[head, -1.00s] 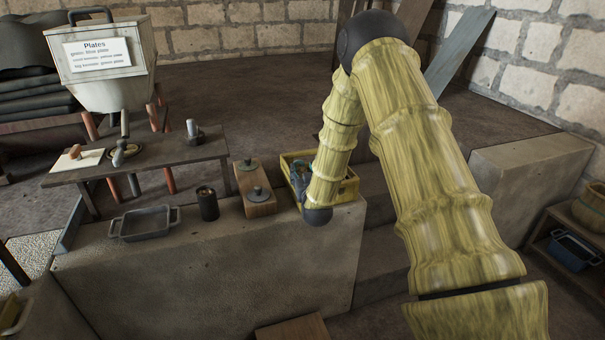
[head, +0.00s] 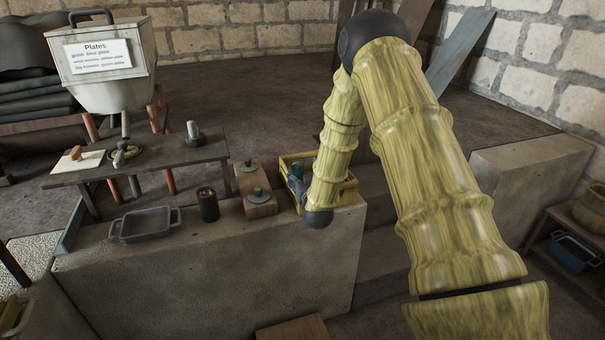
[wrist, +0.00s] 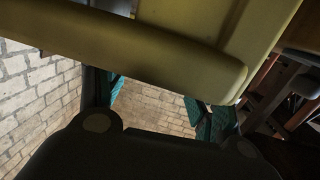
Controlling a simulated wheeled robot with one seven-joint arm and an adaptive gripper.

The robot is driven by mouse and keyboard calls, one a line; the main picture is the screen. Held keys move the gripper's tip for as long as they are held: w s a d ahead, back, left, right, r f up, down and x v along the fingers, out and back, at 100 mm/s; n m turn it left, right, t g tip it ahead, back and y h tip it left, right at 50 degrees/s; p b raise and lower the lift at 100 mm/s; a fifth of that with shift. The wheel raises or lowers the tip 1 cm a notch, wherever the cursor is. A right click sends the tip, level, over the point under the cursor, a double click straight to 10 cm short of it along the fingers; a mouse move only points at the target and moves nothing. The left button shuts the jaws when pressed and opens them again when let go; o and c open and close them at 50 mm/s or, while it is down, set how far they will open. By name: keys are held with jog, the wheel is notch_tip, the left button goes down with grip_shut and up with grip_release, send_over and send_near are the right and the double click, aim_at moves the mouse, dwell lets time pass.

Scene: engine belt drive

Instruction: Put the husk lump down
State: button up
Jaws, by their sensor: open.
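I cannot make out the husk lump in either view. My gripper (head: 297,180) is at the left part of the yellow crate (head: 351,184) in the head view, small and partly hidden by my forearm. In the wrist view my gripper (wrist: 160,106) shows two teal-padded fingers spread apart. No object shows between them, only a pale bricked surface behind. The inside of the crate is mostly hidden by my arm and gripper.
Left of the crate on the stone ledge (head: 220,270) stand a wooden block with dark knobs (head: 259,207), a dark cup (head: 207,205) and a grey tray (head: 145,225). Behind is a low bench (head: 190,152) under a labelled hopper (head: 105,75). Steps lie to the right.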

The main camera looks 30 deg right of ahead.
jog(key=f+v, duration=0.1)
jog(key=v, duration=1)
jog(key=s+a+f+n+g+y, duration=0.1)
jog(key=s+a+f+g+y, duration=0.15)
jog(key=s+a+f, duration=0.45)
jog(key=s+a+f+n+g+y, duration=0.1)
jog(key=s+a+f+g, duration=0.3)
jog(key=f, duration=0.5)
jog(key=s+a+f+n+g+y, duration=0.1)
jog(key=s+a+f+g, duration=0.15)
jog(key=s+f, duration=0.5)
jog(key=s+a+f+g, duration=0.2)
jog(key=s+a+f, duration=0.1)
jog(key=s, duration=0.5)
jog(key=s+a+f+g+y, duration=0.1)
jog(key=s+a+f+g, duration=0.1)
jog(key=s, duration=0.6)
jog(key=s+a+f+n+g+y, duration=0.1)
jog(key=s+a+f+g, duration=0.2)
jog(key=s, duration=0.6)
jog(key=shift+a+f+b, duration=0.35)
jog(key=shift+a+f, duration=0.5)
jog(key=shift+a, duration=0.1)
jog(key=shift+w, duration=0.1)
